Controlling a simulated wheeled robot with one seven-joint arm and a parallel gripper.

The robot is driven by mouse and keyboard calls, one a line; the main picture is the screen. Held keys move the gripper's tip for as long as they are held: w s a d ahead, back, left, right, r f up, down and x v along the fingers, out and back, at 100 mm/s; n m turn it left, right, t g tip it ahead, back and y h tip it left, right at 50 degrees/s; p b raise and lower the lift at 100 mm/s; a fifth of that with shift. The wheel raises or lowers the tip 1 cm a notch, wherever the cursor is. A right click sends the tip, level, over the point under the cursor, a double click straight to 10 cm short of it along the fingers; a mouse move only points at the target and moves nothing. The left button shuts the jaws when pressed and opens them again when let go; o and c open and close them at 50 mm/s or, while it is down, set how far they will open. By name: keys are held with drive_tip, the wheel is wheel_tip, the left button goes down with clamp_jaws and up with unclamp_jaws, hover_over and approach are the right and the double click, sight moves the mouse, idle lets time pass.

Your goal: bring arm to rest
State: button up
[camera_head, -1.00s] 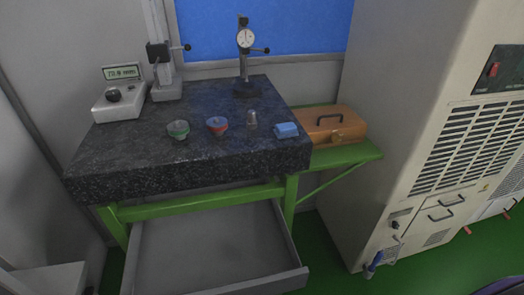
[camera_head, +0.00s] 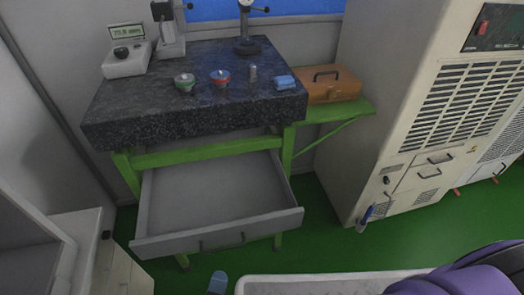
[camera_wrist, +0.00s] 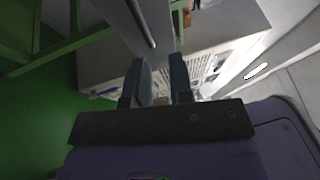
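My gripper (camera_wrist: 159,62) shows in the wrist view with its two dark fingers apart and nothing between them. Through the gap I see the pale cabinet and floor beyond. The gripper's dark crossbar and purple housing fill the lower part of that view. In the head view, a purple part of my own arm shows at the lower right corner. A small blue-grey tip (camera_head: 217,283) shows at the bottom edge; I cannot tell whether it is a finger of mine.
A dark granite table (camera_head: 150,115) on a green frame holds gauges and small parts. Its grey drawer (camera_head: 215,195) stands open and empty. An orange toolbox (camera_head: 330,88) sits on a side shelf. A tall cabinet (camera_head: 380,110) stands right; green floor (camera_head: 330,235) is clear between.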

drive_tip(key=w+d+r+m+g+h, duration=0.2)
drive_tip(key=w+r+m+g+h, duration=0.2)
drive_tip(key=w+r+m, duration=0.3)
drive_tip(key=w+d+r+m+g+h, duration=0.3)
drive_tip(key=w+r+m+g+h, duration=0.15)
drive_tip(key=r+m, duration=0.35)
drive_tip(key=w+d+r+m+g+y, duration=0.1)
drive_tip(key=w+d+r+m+g, duration=0.25)
drive_tip(key=d+r+m, duration=0.35)
drive_tip(key=w+d+r+m+g+y, duration=0.1)
drive_tip(key=w+d+r+m+g, duration=0.3)
drive_tip(key=r, duration=0.5)
drive_tip(key=s+d+r+m+g+y, duration=0.2)
drive_tip(key=d+r+m+y, duration=0.1)
drive_tip(key=d+r+m, duration=0.4)
drive_tip(key=s+d+r+m+g+y, duration=0.1)
drive_tip(key=d+r+m+y, duration=0.2)
drive_tip(key=d+r+m, duration=0.45)
drive_tip(key=s+d+r+m+t+y, duration=0.4)
drive_tip(key=s+d+r+m+t, duration=0.1)
drive_tip(key=s+d+m, duration=0.5)
drive_tip(key=shift+d, duration=0.3)
